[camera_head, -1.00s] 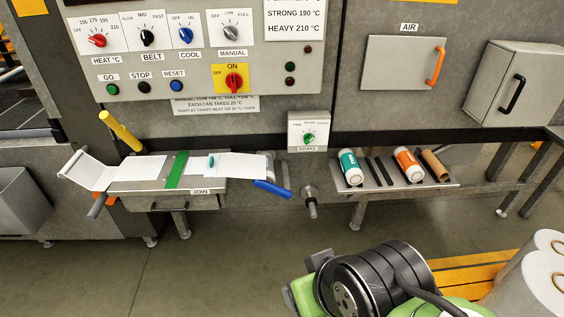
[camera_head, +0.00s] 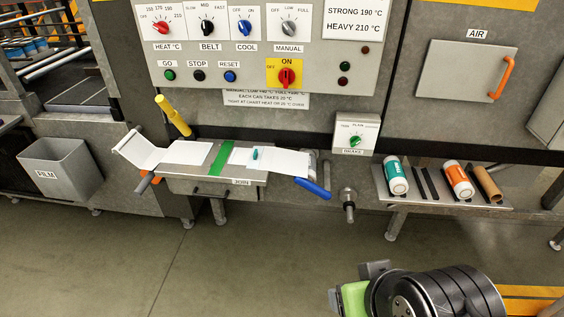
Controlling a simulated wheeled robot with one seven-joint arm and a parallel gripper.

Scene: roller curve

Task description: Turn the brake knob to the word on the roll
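The brake box (camera_head: 356,133) is white and labelled BRAKE. Its green knob (camera_head: 355,141) sits on a dial whose small words I cannot read fully; one looks like PLAIN. To its right, a teal-and-white roll (camera_head: 396,176) and an orange-and-white roll (camera_head: 459,181) lie on a metal shelf (camera_head: 430,199). The printed words on both rolls are too small to read surely. My arm shows at the bottom right. A green and grey part, perhaps my gripper (camera_head: 354,287), is low in front, well apart from the knob; its fingertips are not clear.
A bare brown tube (camera_head: 488,184) lies right of the orange roll. Left of the brake box are the JOIN table (camera_head: 205,183), a blue handle (camera_head: 313,188) and a spindle (camera_head: 348,200). The control panel (camera_head: 265,60) is above. The floor in front is clear.

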